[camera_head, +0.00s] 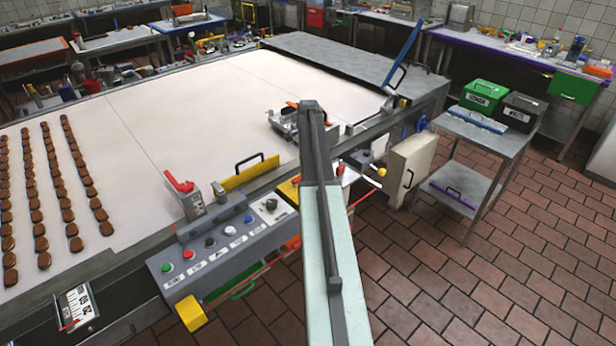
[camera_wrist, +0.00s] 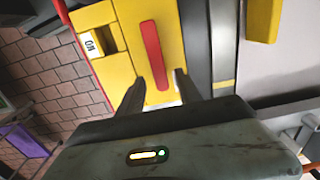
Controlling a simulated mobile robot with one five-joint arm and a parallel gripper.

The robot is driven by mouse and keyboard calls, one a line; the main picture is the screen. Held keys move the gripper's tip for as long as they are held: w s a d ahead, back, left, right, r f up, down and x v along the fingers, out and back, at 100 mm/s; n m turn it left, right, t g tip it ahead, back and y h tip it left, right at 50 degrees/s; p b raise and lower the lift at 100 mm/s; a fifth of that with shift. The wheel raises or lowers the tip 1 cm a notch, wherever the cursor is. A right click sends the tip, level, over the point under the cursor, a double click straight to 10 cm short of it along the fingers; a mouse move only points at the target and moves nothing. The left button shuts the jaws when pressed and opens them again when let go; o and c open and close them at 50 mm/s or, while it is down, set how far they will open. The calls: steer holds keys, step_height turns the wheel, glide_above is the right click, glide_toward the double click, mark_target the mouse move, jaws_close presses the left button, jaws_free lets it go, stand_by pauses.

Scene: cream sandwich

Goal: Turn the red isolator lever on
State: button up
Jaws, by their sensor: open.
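The red isolator lever (camera_wrist: 152,50) is a long bar on a yellow housing (camera_wrist: 125,20) in the wrist view. It runs nearly up and down the picture, with a slight tilt. A white label (camera_wrist: 91,45), seemingly reading ON, sits in a recess left of the lever. My gripper (camera_wrist: 159,77) is open, its two dark fingers either side of the lever's lower end. I cannot tell whether they touch it. In the head view a yellow part (camera_head: 287,190), probably the same housing, shows beside my arm. The lever is not clearly visible there, and my gripper is hidden.
A grey control panel (camera_head: 218,265) with several buttons borders the conveyor (camera_head: 200,130). A red-handled clamp (camera_head: 180,184) and a yellow guard (camera_head: 250,173) stand on its edge. A metal cart (camera_head: 478,140) stands to the right. Open tiled floor (camera_head: 450,280) lies at the lower right.

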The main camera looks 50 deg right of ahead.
steer(key=shift+f, duration=0.8)
steer(key=shift+r, duration=0.15)
jaws_close()
stand_by(0.6)
